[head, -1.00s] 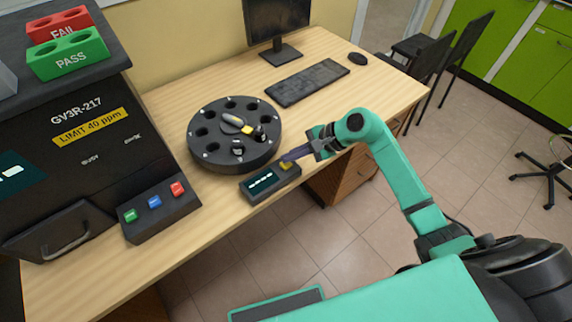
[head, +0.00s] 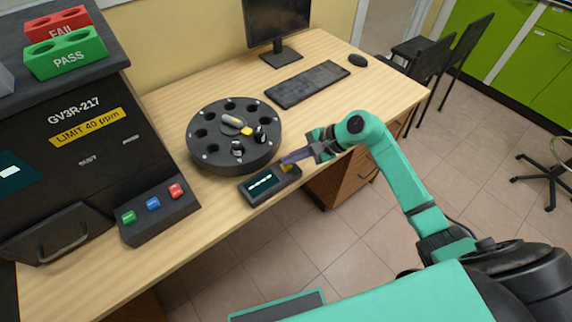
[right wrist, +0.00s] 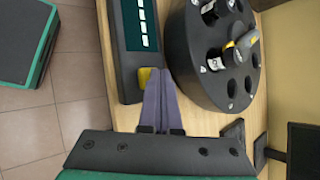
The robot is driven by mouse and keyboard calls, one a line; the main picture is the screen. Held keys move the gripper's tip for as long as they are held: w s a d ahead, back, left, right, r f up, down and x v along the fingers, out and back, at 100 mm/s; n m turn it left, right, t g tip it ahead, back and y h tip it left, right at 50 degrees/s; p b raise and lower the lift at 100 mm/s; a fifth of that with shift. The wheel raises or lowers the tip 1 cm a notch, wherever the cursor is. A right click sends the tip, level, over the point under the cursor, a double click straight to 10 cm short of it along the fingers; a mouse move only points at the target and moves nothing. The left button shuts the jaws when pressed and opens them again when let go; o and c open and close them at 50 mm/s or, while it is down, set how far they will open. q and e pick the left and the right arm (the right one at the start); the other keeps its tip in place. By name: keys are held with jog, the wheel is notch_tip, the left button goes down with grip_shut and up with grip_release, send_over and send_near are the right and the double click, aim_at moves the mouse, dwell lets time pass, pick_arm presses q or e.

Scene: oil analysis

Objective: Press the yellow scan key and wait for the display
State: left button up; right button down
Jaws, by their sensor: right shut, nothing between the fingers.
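The scanner (head: 268,186) is a small dark box at the table's front edge, with a display (head: 262,182) showing a row of pale dashes. The yellow scan key (head: 287,168) is at its right end; in the right wrist view the key (right wrist: 146,76) is partly covered by my fingertips. My right gripper (head: 284,161) is shut and empty, its purple fingertips (right wrist: 160,72) at the key and seeming to touch it. How far the key is pressed cannot be told. My left gripper is not in view.
A round black carousel (head: 205,157) with a few vials stands right behind the scanner. A dark analyser (head: 70,165) with green, blue and red buttons is at left, with red FAIL and green PASS racks (head: 68,58) on top. A keyboard (head: 307,82) lies at the back.

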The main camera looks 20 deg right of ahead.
aim_at(290, 165)
jog(key=shift+f+b, duration=0.35)
jog(key=shift+b, duration=0.05)
jog(key=shift+r, duration=0.15)
dwell(0.5)
jog(key=shift+r+p, duration=0.35)
jog(key=shift+r, duration=0.5)
jog(key=shift+r+p, duration=1.1)
jog(key=shift+r, duration=1.4)
